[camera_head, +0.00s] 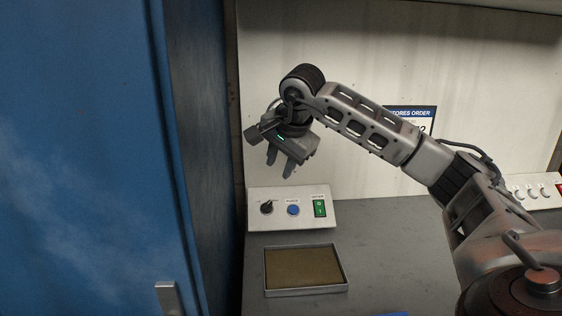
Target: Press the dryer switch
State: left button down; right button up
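A white control panel (279,222) sits at the back of the grey worktop. It carries a black rotary knob (266,207), a blue round button (293,210) and a green rocker switch (320,208), each with a small label too blurred to read surely. The green rocker is likely the dryer switch. My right gripper (279,168) hangs above the panel, pointing down, over the knob and blue button and apart from them. Its two fingers stand apart with an empty gap between them. My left gripper is not in view.
A shallow metal tray (305,291) with a brown bottom lies in front of the panel. A tall blue cabinet (80,150) fills the left side. A second white panel with knobs (535,198) stands at the far right. A blue-and-white sign (412,114) hangs behind my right arm.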

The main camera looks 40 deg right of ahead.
aim_at(318, 205)
jog(key=k, duration=1)
